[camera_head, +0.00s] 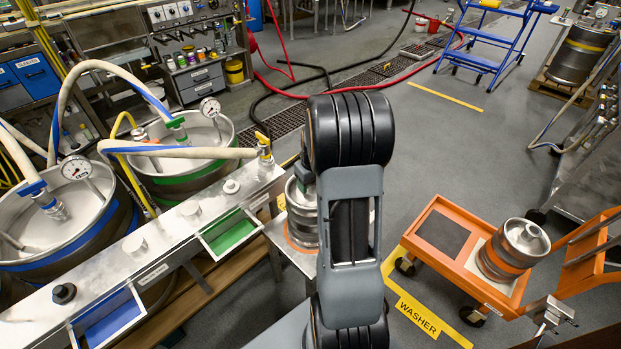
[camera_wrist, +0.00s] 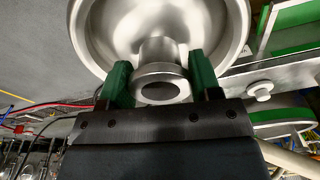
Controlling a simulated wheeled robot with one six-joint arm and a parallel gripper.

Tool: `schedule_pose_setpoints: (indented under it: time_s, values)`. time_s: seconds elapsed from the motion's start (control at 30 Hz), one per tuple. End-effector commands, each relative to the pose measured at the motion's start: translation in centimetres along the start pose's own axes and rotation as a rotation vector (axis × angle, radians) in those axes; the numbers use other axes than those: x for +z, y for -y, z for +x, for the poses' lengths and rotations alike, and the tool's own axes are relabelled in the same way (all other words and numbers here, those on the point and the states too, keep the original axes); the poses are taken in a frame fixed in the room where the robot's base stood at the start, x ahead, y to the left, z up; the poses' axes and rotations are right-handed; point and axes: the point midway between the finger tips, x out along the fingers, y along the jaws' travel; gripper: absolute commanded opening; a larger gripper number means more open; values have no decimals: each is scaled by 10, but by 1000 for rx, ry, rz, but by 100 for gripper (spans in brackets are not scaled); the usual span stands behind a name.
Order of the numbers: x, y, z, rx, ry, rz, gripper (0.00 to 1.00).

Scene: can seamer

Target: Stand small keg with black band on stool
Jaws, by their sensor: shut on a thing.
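A small steel keg (camera_head: 303,212) stands or hangs over a small grey metal stool (camera_head: 279,234), partly hidden behind my arm. An orange ring shows near its base; I cannot tell whether the keg touches the top. In the wrist view the green fingers of my gripper (camera_wrist: 159,82) are shut on the neck of a steel keg (camera_wrist: 213,35), with its round top filling the upper picture. The keg's band is out of sight there. Another small keg (camera_head: 513,251) with an orange band stands upright on an orange cart (camera_head: 446,283).
A steel bench (camera_head: 160,251) with a green and a blue tray runs along the left, beside large kegs (camera_head: 185,165) with hoses. Red and black hoses cross the floor behind. A yellow washer floor mark (camera_head: 419,316) lies beside the cart.

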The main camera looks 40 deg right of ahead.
Motion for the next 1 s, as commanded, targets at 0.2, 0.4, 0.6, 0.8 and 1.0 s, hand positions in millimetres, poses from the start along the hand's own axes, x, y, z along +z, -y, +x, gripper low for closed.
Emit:
schedule_pose_setpoints:
  time_s: [0.2,0.4,0.6,0.8,1.0]
  values:
    - [-2,-1,-2,2,-5,0,0]
    - [0,0,2,0,-1,0,62]
    - [0,0,2,0,0,0,81]
    - [0,0,2,0,0,0,83]
    - [-1,0,-9,0,-2,0,83]
